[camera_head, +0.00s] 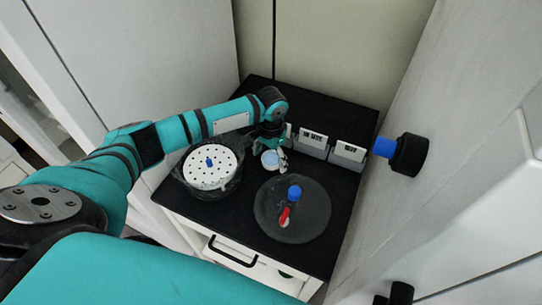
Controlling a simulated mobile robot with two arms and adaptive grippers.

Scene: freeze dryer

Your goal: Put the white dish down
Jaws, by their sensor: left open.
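The white dish (269,159) is small and round, with a pale bluish inside. It sits at the middle of the black table top, between the perforated white disc and the dark round lid. My left gripper (276,150) is open right at the dish, reaching down from behind it. The gripper is small in the picture, and I cannot tell whether its fingers touch the dish. The dish appears to be on or very close to the table surface. My right gripper is not in view.
A perforated white disc with a blue knob (211,168) sits in a dark round vessel at left. A dark translucent lid (305,222) with a blue knob and red handle lies in front. Grey labelled boxes (347,155) stand behind. Cabinet walls flank the black table top (335,107).

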